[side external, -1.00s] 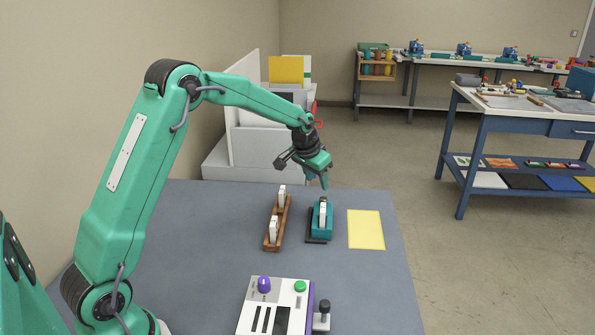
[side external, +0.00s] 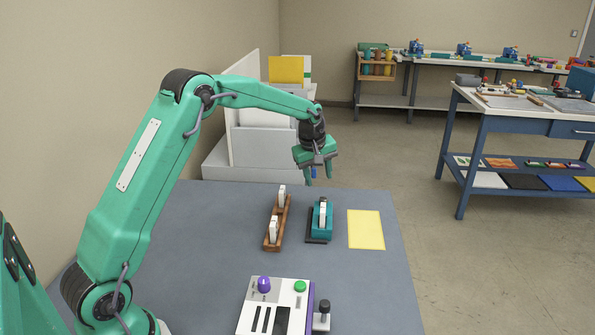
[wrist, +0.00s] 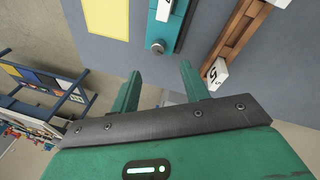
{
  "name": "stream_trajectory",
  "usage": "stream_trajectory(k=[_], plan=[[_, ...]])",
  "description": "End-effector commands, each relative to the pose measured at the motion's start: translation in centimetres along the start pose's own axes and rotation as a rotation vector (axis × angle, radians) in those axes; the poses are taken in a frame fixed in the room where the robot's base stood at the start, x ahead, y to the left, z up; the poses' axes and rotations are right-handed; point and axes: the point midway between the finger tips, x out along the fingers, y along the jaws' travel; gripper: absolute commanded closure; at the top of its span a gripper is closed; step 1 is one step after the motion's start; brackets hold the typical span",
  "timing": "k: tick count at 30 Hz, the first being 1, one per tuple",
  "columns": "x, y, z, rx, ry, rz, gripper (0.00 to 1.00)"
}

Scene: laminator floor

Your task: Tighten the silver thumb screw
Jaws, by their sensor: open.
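The silver thumb screw (wrist: 157,47) is a small round knob at the end of a teal fixture (wrist: 180,30) in the wrist view. In the side external view the teal fixture (side external: 330,221) stands on the table with a white block in it; I cannot make out the screw there. My gripper (side external: 320,175) is open and empty above the table's far edge, beyond the fixture. In the wrist view the two fingers of my gripper (wrist: 160,72) are apart, with the screw just past their tips, roughly in line with the gap, and not touched.
A wooden rack (side external: 270,243) with white blocks stands left of the fixture. A yellow sheet (side external: 366,229) lies to its right. A control box (side external: 262,298) with purple and green knobs is at the front. A white machine (side external: 236,150) stands behind the table.

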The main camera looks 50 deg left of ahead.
Motion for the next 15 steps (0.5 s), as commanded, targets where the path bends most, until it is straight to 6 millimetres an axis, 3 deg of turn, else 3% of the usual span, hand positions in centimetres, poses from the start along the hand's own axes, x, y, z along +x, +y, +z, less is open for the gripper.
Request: stream_trajectory(k=[7, 15], plan=[[-0.04, 0.15, -0.19, -0.251, -0.011, -0.025, 0.54], [-0.06, 0.19, -0.22, -0.319, -0.013, -0.031, 0.54]])
